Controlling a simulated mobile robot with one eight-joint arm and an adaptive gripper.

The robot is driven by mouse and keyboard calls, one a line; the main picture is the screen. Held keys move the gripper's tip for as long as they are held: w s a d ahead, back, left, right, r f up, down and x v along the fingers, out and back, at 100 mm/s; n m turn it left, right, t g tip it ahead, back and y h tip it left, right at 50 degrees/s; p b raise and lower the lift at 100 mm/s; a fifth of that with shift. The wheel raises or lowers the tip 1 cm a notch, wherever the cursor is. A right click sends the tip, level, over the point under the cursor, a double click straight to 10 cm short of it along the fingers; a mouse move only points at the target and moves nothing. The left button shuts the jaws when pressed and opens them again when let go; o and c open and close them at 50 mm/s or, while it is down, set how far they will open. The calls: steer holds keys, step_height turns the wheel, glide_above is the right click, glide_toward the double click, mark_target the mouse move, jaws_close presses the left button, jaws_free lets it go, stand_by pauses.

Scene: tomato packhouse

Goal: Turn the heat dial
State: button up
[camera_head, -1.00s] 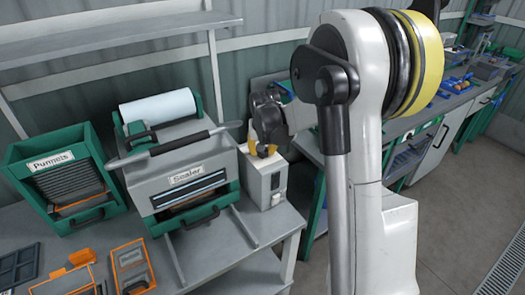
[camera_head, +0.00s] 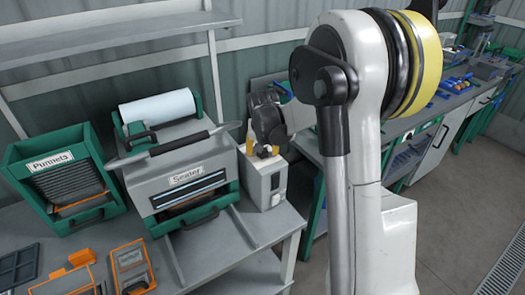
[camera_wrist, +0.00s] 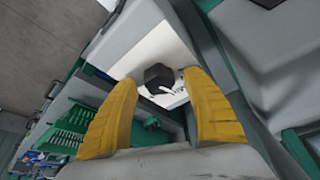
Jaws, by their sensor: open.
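The heat dial (camera_wrist: 157,77) is a dark, many-sided knob on the white top of a small box (camera_wrist: 148,48) in the wrist view. Small dark markings show on the white face beside it. My gripper (camera_wrist: 160,78) has yellow fingers, open, one on each side of the dial in the picture, with visible gaps. I cannot tell how far above the dial the tips are. In the head view the white box (camera_head: 267,187) stands right of the grey sealer (camera_head: 187,165). My gripper (camera_head: 258,146) is over its top, and the dial cannot be made out there.
The sealer, with a white film roll (camera_head: 157,105) and a long handle bar, stands close on the box's left. A green punnet holder (camera_head: 22,175) is farther left. Orange-edged trays (camera_head: 130,265) lie in front. The bench (camera_head: 225,255) is clear before the box.

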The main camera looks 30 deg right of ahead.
mark_target(262, 161)
steer(key=v, duration=0.7)
steer(key=shift+s+r, duration=0.1)
steer(key=shift+r, duration=0.1)
steer(key=shift+a, duration=0.1)
